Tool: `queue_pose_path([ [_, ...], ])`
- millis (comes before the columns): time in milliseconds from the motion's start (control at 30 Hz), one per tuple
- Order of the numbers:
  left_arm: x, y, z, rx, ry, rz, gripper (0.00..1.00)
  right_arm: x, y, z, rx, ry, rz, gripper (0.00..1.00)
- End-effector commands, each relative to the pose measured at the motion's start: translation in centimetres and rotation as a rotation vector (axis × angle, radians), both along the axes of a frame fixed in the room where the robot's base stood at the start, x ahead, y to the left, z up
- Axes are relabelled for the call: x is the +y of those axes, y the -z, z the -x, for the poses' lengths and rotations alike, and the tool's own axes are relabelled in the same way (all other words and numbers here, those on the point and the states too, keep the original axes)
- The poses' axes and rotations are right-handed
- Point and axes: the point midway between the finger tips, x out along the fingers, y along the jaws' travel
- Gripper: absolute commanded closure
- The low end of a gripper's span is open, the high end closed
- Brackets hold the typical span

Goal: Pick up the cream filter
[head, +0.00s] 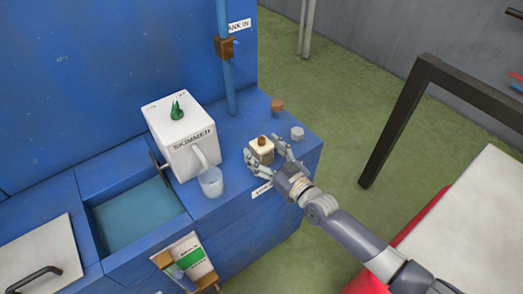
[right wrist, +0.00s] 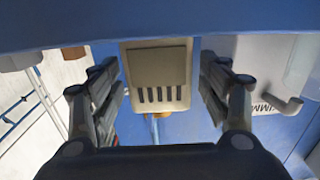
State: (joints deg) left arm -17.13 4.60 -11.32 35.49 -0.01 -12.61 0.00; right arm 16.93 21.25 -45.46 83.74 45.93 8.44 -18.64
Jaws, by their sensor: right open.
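The cream filter (head: 262,152) is a small cream block with a brown knob on top. It stands on the blue bench, right of the white skimmer box. My right gripper (head: 268,161) is open, with one finger on either side of the filter. In the right wrist view the filter (right wrist: 157,68) shows between the open fingers (right wrist: 158,90), its dark slots facing the camera, with a gap on each side. My left gripper is not in view.
The white skimmer box (head: 182,135) and a pale cup (head: 210,182) stand left of the filter. A brown cap (head: 277,105) and a grey nut-shaped piece (head: 297,133) stand behind and right of it. A blue pipe (head: 226,70) rises behind. An open water tank (head: 140,215) lies left.

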Motion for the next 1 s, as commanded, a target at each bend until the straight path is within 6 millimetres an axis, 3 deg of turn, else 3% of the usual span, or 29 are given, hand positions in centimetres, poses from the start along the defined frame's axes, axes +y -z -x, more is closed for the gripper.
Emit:
queue_pose_path([
  [367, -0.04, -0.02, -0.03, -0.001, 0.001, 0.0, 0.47, 0.67, -0.02, -0.94, -0.001, 0.0, 0.001, 0.32],
  [500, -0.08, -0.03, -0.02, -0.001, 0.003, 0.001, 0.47, 0.66, -0.03, -0.93, -0.001, 0.0, 0.0, 0.64],
  [600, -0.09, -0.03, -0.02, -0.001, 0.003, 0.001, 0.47, 0.66, -0.03, -0.93, -0.001, 0.0, 0.0, 0.82],
  [1000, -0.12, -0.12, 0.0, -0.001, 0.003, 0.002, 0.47, 0.68, -0.58, -0.95, -0.004, 0.0, -0.003, 0.82],
])
